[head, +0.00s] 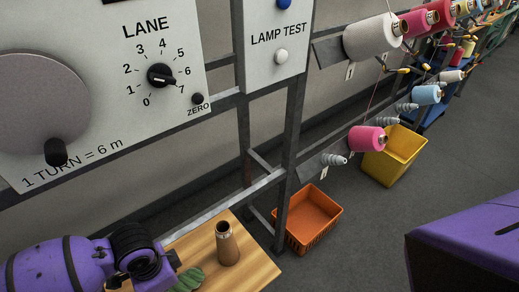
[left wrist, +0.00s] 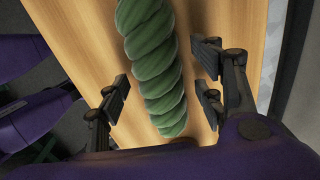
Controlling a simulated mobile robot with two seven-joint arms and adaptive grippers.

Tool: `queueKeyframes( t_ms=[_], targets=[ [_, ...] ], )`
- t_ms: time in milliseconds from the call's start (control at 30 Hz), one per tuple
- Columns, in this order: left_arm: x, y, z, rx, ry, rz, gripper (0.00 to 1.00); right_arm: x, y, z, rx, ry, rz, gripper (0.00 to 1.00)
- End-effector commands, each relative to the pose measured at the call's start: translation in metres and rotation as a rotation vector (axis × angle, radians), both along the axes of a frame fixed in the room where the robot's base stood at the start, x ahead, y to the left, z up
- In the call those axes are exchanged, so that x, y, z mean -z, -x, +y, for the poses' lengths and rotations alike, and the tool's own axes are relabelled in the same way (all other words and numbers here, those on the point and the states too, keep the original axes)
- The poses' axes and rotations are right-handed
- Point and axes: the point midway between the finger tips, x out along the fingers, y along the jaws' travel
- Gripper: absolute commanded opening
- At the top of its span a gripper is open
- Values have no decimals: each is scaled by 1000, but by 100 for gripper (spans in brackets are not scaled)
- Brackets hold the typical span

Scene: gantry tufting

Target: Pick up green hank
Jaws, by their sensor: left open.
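The green hank (left wrist: 153,60) is a twisted bundle lying on a wooden board. In the left wrist view it runs from the top edge down between the fingers of my left gripper (left wrist: 160,95). The gripper is open, with a finger on each side of the hank and a gap on both sides. In the head view only part of the green hank (head: 189,279) shows at the bottom, beside my purple left arm. The gripper's fingers are hidden there. My right gripper is not in view.
An orange crate (head: 312,217) and a yellow bin (head: 397,156) sit on the floor beyond. A metal frame post (head: 290,150) rises behind the board. Yarn cones (head: 372,37) hang on the rack at right.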

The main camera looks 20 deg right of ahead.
Motion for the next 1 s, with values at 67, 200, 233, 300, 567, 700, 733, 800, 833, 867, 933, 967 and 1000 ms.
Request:
queueKeyframes(
  t_ms=[67, 200, 233, 300, 567, 700, 733, 800, 833, 867, 933, 967, 1000],
  targets=[
    [6, 1, 0, 0, -1, 1, 62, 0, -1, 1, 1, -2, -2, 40],
    [7, 0, 0, 1, 0, 0, 62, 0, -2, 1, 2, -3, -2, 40],
    [7, 0, 0, 1, 0, 0, 62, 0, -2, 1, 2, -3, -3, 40],
    [7, 0, 0, 0, 0, 0, 60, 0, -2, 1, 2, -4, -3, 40],
    [7, 0, 0, 0, 0, -1, 26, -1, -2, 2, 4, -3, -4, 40],
    [7, 0, 0, 0, 1, -1, 11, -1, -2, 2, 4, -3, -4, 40],
    [6, 0, 0, 0, 1, -1, 11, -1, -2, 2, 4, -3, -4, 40],
    [6, 0, 0, 0, 1, -1, 11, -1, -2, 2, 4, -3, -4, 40],
    [6, 0, 0, 0, 1, -1, 11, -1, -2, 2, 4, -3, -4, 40],
    [6, 0, 0, 0, 1, -1, 11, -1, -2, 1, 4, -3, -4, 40],
    [5, 0, 0, 0, 1, -1, 11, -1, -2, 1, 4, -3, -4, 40],
    [5, 0, 0, 0, 1, -1, 11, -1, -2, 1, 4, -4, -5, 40],
    [3, 0, 0, 0, 1, -2, 11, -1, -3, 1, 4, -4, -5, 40]
  ],
)
